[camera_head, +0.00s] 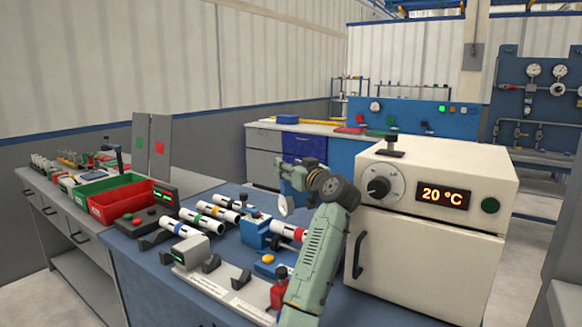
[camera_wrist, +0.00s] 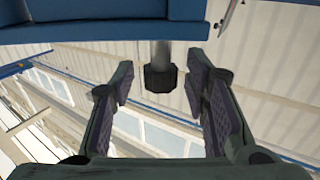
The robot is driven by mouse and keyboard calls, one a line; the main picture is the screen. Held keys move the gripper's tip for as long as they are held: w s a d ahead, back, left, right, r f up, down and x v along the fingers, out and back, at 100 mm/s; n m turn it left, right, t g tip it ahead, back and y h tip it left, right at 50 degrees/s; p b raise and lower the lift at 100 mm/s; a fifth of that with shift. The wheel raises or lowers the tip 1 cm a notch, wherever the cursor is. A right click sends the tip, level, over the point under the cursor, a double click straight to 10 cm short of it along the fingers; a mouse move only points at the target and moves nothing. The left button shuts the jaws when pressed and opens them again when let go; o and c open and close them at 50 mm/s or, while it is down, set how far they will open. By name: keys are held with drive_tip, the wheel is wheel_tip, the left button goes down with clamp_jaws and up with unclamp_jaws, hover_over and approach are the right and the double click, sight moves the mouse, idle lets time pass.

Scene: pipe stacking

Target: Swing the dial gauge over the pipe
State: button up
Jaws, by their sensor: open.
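My gripper (camera_head: 287,187) is above the blue bench, left of the oven. In the wrist view its dark fingers (camera_wrist: 162,82) stand apart. A dark faceted knob on a grey stem (camera_wrist: 160,72) shows between or beyond them, under a blue body; I cannot tell whether the fingers touch it. A white pipe with a red band (camera_head: 288,230) lies at a blue block (camera_head: 257,233), partly hidden by my arm. A pale, thin part (camera_head: 285,206) shows just below my gripper. I cannot tell whether it is the dial gauge.
Several white banded pipes (camera_head: 197,219) lie on black cradles at the left. A grey rail (camera_head: 212,283) runs along the front. The oven (camera_head: 432,190) stands close on the right. Red (camera_head: 120,205) and green bins are on the left bench.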

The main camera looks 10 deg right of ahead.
drive_tip(key=v, duration=0.7)
drive_tip(key=shift+s, duration=0.2)
drive_tip(key=shift+d, duration=0.1)
drive_tip(key=shift+c, duration=0.2)
